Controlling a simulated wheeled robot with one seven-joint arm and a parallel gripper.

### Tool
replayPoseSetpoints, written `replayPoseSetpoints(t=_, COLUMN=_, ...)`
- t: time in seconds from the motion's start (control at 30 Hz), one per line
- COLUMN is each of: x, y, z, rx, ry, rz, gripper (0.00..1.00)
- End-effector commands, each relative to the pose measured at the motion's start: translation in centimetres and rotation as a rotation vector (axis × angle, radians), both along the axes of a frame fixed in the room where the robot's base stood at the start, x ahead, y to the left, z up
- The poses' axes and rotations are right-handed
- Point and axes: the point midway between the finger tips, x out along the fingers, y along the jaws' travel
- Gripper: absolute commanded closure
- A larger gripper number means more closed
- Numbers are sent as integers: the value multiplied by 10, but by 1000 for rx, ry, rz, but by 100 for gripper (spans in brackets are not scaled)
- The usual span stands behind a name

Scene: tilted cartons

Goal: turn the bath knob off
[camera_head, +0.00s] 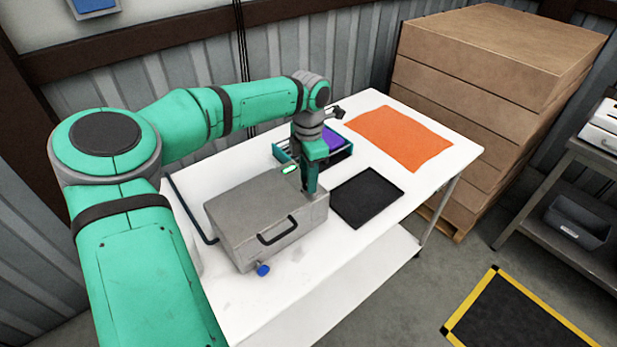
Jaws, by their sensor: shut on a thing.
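The bath looks to be the grey metal box (250,214) on the white table, with a flat lid and a black handle on its front. A small blue knob (262,268) sticks out low on the front, apart from my gripper. My gripper (310,193) points straight down at the right end of the box's top. It is shut on a small part there, which the fingers hide. This part is probably the bath knob, but its shape and turn angle cannot be seen.
A black mat (367,198) lies right of the box on the white table (300,290). Behind are a teal-edged tray (341,151) with a purple item and an orange sheet (398,137). Stacked cartons (490,70) stand at the back right. The table's front right is clear.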

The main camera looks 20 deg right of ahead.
Motion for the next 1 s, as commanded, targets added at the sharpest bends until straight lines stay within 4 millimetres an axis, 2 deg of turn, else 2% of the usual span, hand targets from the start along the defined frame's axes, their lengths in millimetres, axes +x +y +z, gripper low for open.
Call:
replayPoseSetpoints(t=0.7, x=0, y=0, z=1, rx=0, ry=-2, rz=670, gripper=95)
replayPoseSetpoints(t=1.0, x=1, y=0, z=1, rx=0, ry=-2, rz=883, gripper=95)
